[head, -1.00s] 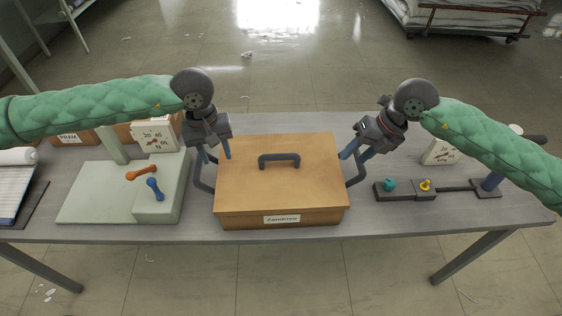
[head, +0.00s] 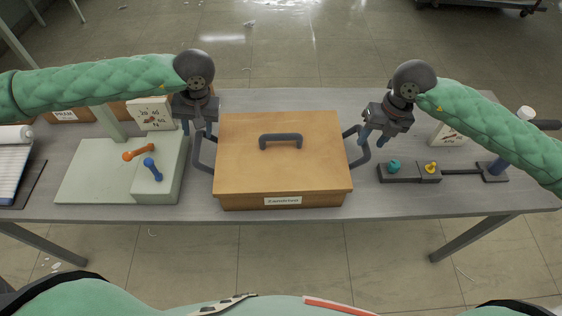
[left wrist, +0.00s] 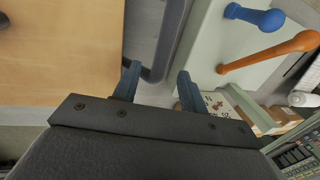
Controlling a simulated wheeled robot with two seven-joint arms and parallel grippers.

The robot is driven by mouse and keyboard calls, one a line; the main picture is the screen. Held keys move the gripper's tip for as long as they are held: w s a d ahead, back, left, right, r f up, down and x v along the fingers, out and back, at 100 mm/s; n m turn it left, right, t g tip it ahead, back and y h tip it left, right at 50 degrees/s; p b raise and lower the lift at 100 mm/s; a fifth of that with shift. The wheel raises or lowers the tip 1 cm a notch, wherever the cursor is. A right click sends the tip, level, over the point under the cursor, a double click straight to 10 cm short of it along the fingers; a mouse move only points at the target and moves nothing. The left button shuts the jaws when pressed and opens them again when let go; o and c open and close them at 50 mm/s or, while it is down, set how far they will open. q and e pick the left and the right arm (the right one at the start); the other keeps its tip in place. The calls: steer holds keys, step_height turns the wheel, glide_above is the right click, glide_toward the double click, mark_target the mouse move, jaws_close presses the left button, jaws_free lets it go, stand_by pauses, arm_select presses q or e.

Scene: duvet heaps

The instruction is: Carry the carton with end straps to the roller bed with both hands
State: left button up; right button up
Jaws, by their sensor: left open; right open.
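The carton (head: 255,175) is a closed tan box with a dark top handle, a front label and a dark looped strap at each end. It sits on the grey table. The left strap (head: 202,155) and right strap (head: 359,150) stick out sideways. My left gripper (head: 206,132) is open at the left strap. In the left wrist view, the strap (left wrist: 158,40) runs between the spread fingers (left wrist: 157,85), with gaps beside it. My right gripper (head: 374,138) is open just above and right of the right strap. I cannot make out a roller bed.
Left of the carton is a pale green stepped block (head: 100,172) with orange and blue handles. Right of it is a dark fixture (head: 410,173) with teal and yellow knobs. Cards stand behind both. The table (head: 290,222) has a narrow bare front strip.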

mark_target(198, 137)
arm_select(q)
steer(key=shift+a+f, duration=0.25)
steer(key=shift+f, duration=0.9)
steer(key=shift+a+f, duration=0.2)
steer(key=shift+f, duration=0.9)
arm_select(e)
steer(key=shift+a+f, duration=0.25)
steer(key=shift+f, duration=0.9)
steer(key=shift+a+f, duration=0.2)
steer(key=shift+f, duration=0.9)
arm_select(q)
jaws_close()
arm_select(e)
jaws_close()
